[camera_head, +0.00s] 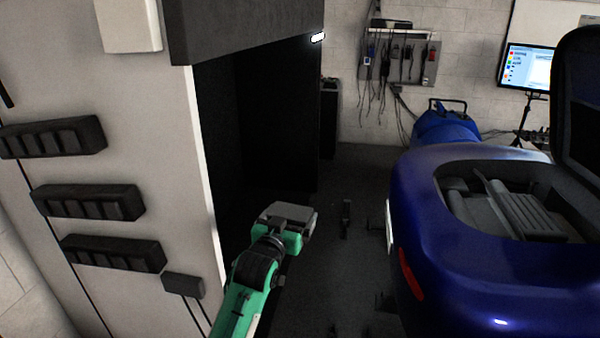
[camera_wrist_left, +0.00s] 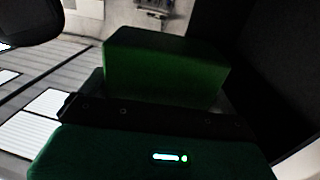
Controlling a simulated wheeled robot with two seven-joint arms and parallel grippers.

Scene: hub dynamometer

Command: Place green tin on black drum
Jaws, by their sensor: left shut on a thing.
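My left gripper (camera_head: 298,214) reaches in from the bottom of the head view, beside the white cabinet's edge and over the dark floor. In the left wrist view, the green tin (camera_wrist_left: 160,68) is a dark green box just beyond the gripper's dark front bar. My left gripper is shut on it; the fingers are hard to make out in the dark. The tin cannot be made out in the head view. I cannot make out a black drum in either view. My right gripper is not in view.
A white cabinet (camera_head: 120,195) with black handle-like blocks stands close on the left, with a dark recess (camera_head: 270,120) beside it. A shiny blue car (camera_head: 470,285) with an open rear fills the right. A narrow strip of dark floor (camera_head: 335,240) lies between them.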

